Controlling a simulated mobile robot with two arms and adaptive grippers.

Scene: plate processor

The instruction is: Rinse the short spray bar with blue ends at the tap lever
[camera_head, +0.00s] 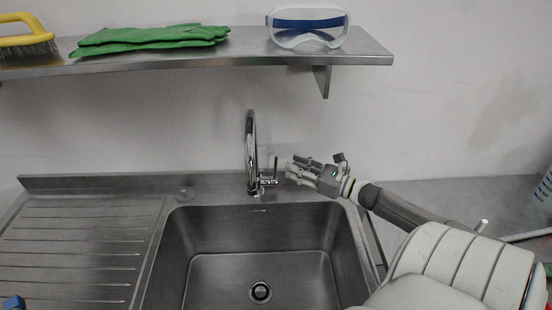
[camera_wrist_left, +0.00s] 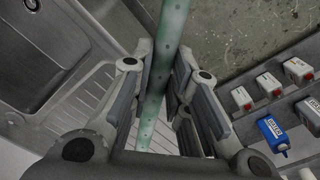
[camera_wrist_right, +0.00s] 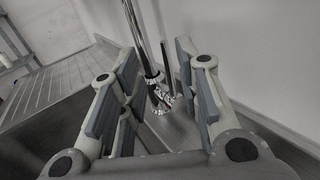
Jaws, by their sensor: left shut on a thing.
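The spray bar (camera_wrist_left: 172,28) is a pale green, translucent tube with small holes. It runs between the fingers of my left gripper (camera_wrist_left: 162,55), which is shut on it in the left wrist view; its ends are out of that view. A small blue piece (camera_head: 14,302) shows at the head view's lower left corner; I cannot tell if it is a bar end. The tap (camera_head: 251,150) arches over the sink, with a thin dark lever (camera_head: 275,167) on its right. My right gripper (camera_head: 303,168) is open and empty just right of the lever, which shows between its fingers in the right wrist view (camera_wrist_right: 165,62).
The sink basin (camera_head: 215,270) is empty, with a ribbed drainboard (camera_head: 75,245) to its left. A wall shelf (camera_head: 200,62) above holds a yellow brush, green gloves and goggles. Several small bottles (camera_wrist_left: 272,134) stand at the right in the left wrist view.

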